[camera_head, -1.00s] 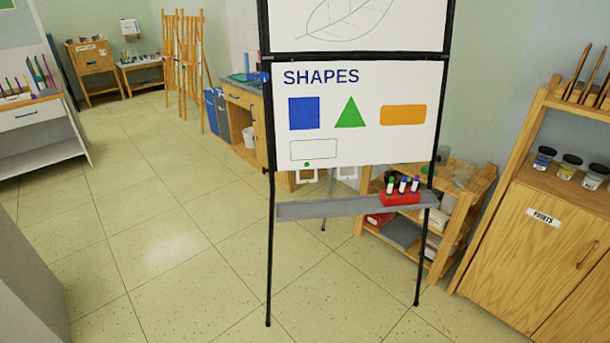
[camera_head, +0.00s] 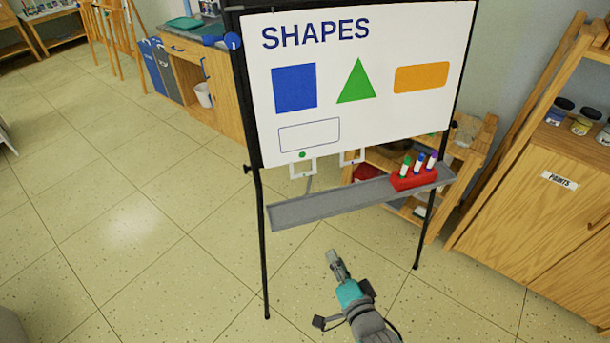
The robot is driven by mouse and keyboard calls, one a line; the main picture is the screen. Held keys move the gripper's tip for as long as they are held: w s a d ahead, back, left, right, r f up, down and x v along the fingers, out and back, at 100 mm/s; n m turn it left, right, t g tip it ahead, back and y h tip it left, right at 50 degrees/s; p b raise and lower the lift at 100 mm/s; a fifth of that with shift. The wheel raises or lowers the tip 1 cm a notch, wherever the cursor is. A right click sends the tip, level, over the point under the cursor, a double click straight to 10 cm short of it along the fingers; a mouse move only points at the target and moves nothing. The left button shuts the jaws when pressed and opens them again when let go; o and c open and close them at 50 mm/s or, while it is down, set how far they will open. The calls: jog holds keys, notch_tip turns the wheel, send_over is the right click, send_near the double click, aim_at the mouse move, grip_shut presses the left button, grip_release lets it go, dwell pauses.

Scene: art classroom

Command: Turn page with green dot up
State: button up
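The flip chart page (camera_head: 370,120) headed SHAPES hangs on a black easel. It shows a blue square, a green triangle, an orange rectangle and an empty outlined box. The green dot (camera_head: 302,155) is at the page's lower edge, below the outlined box. White square tabs (camera_head: 303,169) hang just under the lower edge, one near the dot and one farther right. My gripper (camera_head: 333,256) is below the easel's tray, apart from the page and pointing up toward it. Its fingers look close together, but they are too small to tell open from shut.
A grey tray (camera_head: 310,207) crosses the easel below the page, with a red marker holder (camera_head: 413,179) at its right end. Black easel legs stand on both sides. A wooden cabinet (camera_head: 545,215) is at the right. The floor at left is clear.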

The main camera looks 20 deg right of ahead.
aim_at(304, 174)
jog(key=w+r+m, duration=0.3)
jog(key=w, duration=0.4)
jog(key=w+r+m, duration=0.2)
jog(key=w+r, duration=0.1)
jog(key=w, duration=0.5)
jog(key=x, duration=1.3)
jog(key=shift+w+a+r, duration=0.1)
grip_shut()
